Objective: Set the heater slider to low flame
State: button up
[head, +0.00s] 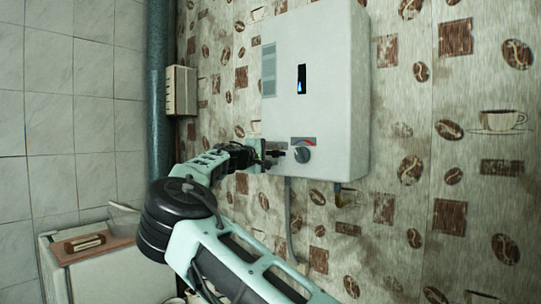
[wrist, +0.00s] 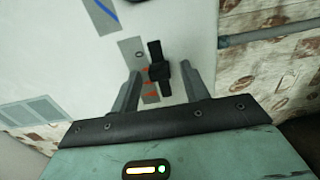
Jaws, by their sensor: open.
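The heater (head: 335,105) is a white box on the wall, and a small blue flame shows in its dark window (head: 301,86). In the wrist view the slider (wrist: 158,62) is a black handle on a grey strip (wrist: 132,46) with orange marks. My gripper (head: 274,153) is at the heater's lower left front, left of a round grey knob (head: 302,156). In the wrist view my gripper (wrist: 164,78) is open, with one finger on each side of the slider handle and gaps between. Finger contact with the panel cannot be told. In the head view my gripper mostly hides the slider.
A grey hose (head: 290,215) and a short brass pipe end (head: 338,195) come out below the heater. A dark vertical pipe (head: 159,90) and a beige box (head: 181,90) are to the left. A white cabinet (head: 60,270) with a brown top stands lower left.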

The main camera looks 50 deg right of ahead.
grip_shut()
jog(key=shift+w+a+p, duration=0.1)
jog(key=shift+w+p, duration=0.25)
jog(key=shift+w, duration=0.75)
grip_release()
jog(key=s+a+b, duration=0.1)
jog(key=a+b, duration=0.6)
jog(key=a, duration=1)
jog(key=shift+s+a, duration=0.2)
